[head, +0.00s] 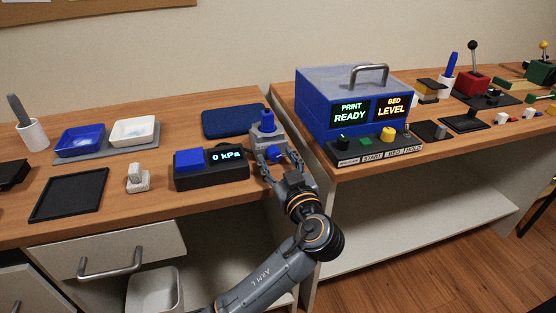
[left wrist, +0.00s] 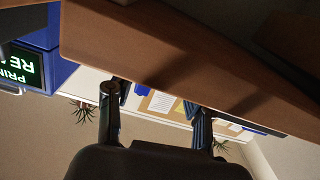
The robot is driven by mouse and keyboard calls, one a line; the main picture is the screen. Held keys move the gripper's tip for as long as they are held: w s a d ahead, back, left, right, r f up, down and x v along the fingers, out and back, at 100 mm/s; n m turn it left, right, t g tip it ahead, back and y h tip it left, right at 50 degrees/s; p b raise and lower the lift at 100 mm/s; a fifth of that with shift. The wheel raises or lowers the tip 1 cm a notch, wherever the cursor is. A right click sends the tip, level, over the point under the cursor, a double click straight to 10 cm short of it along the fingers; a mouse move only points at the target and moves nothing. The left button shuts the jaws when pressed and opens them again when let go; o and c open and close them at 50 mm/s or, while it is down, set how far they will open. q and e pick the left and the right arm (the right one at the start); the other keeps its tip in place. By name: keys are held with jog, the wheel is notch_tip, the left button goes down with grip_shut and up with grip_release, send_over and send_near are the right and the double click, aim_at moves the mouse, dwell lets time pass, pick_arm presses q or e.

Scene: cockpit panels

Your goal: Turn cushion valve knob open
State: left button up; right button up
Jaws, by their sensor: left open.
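A black box (head: 211,176) with a "0 kPa" display (head: 227,156) and a blue block (head: 190,161) on top stands near the front edge of the left table. A small round blue knob (head: 273,153) shows at its right. My left gripper (head: 268,158) is open around or just over this knob; contact cannot be told. In the left wrist view my two fingers (left wrist: 156,110) are spread, and the knob is not visible. My right gripper is not in view.
A dark blue pad (head: 233,122) lies behind the box. The blue machine (head: 350,92) with lit screens stands on the right table, across a narrow gap from my left arm. A white clip-like piece (head: 138,180) and black tray (head: 70,195) sit left of the box.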

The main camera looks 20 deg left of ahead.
pick_arm(q)
jog(key=shift+c, duration=0.2)
grip_shut()
jog(key=m+p, duration=0.1)
jog(key=m, duration=0.3)
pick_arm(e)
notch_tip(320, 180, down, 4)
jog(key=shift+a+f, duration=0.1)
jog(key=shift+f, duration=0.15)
pick_arm(q)
jog(key=shift+o, duration=0.2)
grip_release()
jog(key=shift+d, duration=0.1)
